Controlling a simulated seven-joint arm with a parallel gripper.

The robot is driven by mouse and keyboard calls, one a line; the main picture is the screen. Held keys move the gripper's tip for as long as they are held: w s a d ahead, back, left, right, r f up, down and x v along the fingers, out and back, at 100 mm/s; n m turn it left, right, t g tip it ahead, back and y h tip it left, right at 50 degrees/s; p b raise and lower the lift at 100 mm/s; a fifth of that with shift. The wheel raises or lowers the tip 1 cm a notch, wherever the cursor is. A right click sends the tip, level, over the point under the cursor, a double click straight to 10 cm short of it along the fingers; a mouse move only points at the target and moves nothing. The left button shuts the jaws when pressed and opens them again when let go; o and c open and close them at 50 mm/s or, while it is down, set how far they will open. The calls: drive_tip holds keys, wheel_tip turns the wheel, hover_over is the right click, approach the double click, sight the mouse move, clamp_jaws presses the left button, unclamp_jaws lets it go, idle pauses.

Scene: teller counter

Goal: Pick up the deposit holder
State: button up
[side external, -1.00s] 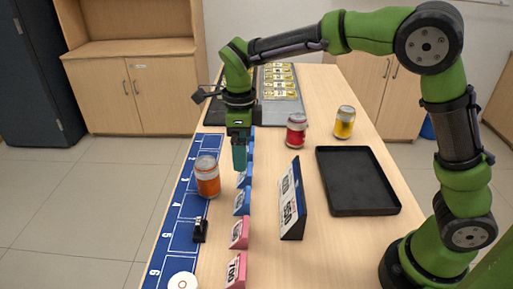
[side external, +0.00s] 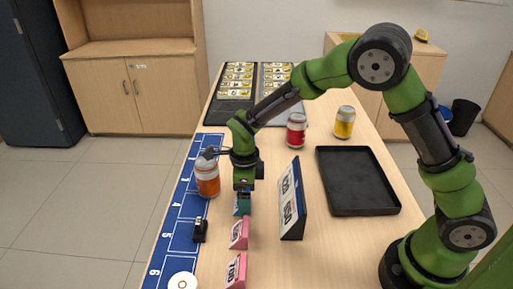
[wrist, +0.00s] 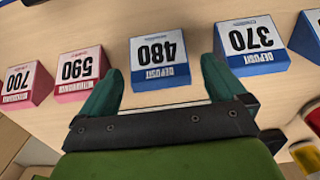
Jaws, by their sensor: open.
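A blue deposit holder marked DEPOSIT 480 (wrist: 160,58) lies between and just beyond my fingertips in the wrist view. A second blue DEPOSIT holder marked 370 (wrist: 252,45) is right of it, and part of another blue holder (wrist: 306,38) shows at the right edge. Pink holders marked 590 (wrist: 82,70) and 700 (wrist: 25,83) are to the left. My gripper (wrist: 163,76) is open and empty, with teal fingers pointing at the 480 holder. In the side view my gripper (side external: 243,206) is low over the row and hides most of the blue holders.
An upright number sign (side external: 292,205) stands close right of my gripper, and an orange can (side external: 207,178) close left. A black stamp-like object (side external: 200,230) is on the blue numbered strip (side external: 183,235). A black tray (side external: 358,180), a red can (side external: 296,130) and a yellow can (side external: 344,122) are farther right.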

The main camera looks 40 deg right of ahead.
wheel_tip(320, 180, down, 2)
drive_tip(key=shift+f, duration=0.1)
drive_tip(key=c, duration=1.1)
drive_tip(key=shift+o, duration=0.2)
